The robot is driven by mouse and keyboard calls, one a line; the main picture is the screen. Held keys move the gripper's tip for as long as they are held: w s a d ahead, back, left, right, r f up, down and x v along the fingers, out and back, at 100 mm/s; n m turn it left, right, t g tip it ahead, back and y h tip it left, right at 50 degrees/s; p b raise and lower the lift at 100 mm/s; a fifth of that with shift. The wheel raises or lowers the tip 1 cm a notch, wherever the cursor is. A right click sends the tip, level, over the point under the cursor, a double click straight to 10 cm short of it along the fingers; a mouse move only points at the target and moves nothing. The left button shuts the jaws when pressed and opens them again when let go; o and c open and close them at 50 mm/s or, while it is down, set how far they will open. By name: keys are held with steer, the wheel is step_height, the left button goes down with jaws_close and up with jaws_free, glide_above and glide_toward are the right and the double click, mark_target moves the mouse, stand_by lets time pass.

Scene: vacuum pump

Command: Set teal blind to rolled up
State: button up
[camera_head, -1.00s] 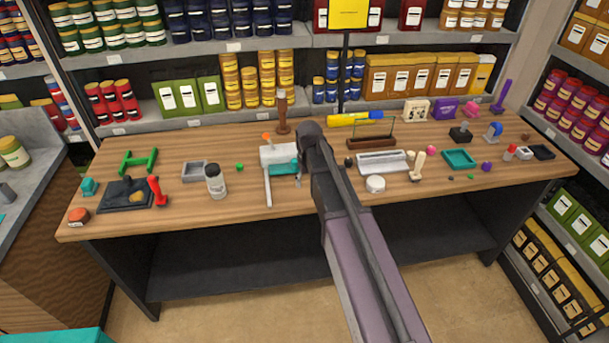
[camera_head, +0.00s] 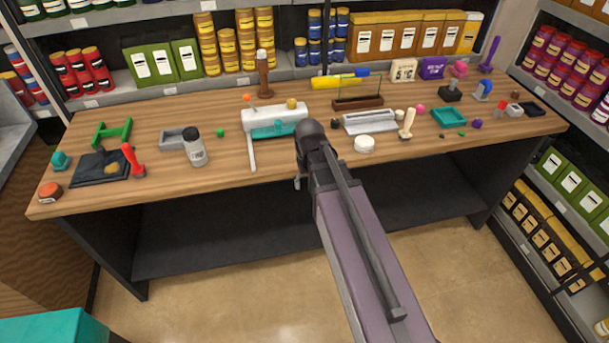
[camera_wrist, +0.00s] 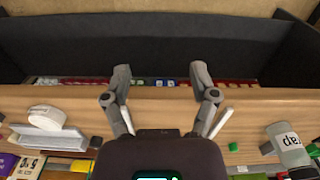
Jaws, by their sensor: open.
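The teal blind (camera_head: 273,131) shows as a short teal strip along the front of a white housing (camera_head: 262,117) on the wooden table, left of centre. A thin white rod (camera_head: 252,153) runs from the housing's left end toward the table's front edge. I cannot make out the blind in the wrist view.
A round white piece (camera_head: 364,144) and a grey-white tray (camera_head: 371,121) lie to the right. Stocked shelves rise behind.

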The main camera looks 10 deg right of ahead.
steer(key=shift+s+d+f, duration=0.1)
steer(key=shift+s+f, duration=0.3)
steer(key=shift+s, duration=0.15)
